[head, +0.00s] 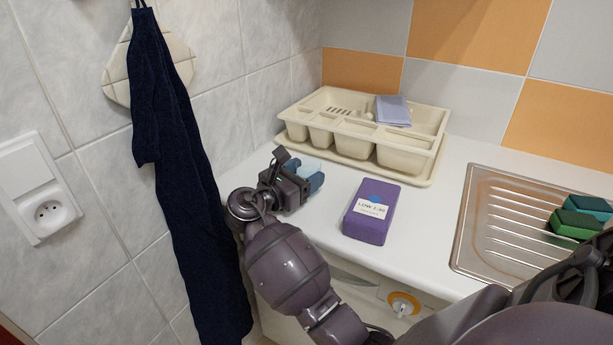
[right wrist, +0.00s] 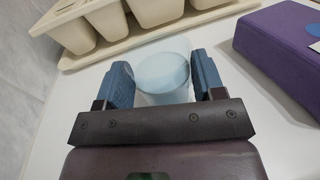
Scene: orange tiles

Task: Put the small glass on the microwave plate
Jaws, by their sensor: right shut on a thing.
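The small glass (right wrist: 163,75) is pale blue and see-through, and it shows between the two blue fingers in the right wrist view. My right gripper (head: 311,180) is shut on it at the left end of the white counter, in front of the cream tray. In the right wrist view the fingers of my right gripper (right wrist: 165,84) press the glass from both sides. The glass looks upright; I cannot tell whether its base touches the counter. In the head view the gripper mostly hides it. No microwave or microwave plate is in view. My left gripper is not in view.
A purple box (head: 372,211) labelled "LOW 1:30" stands right of the gripper. The cream cutlery tray (head: 400,157) is close behind it. A metal drainer (head: 497,225) with green sponges (head: 577,222) is at right. A dark blue towel (head: 178,165) hangs at left.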

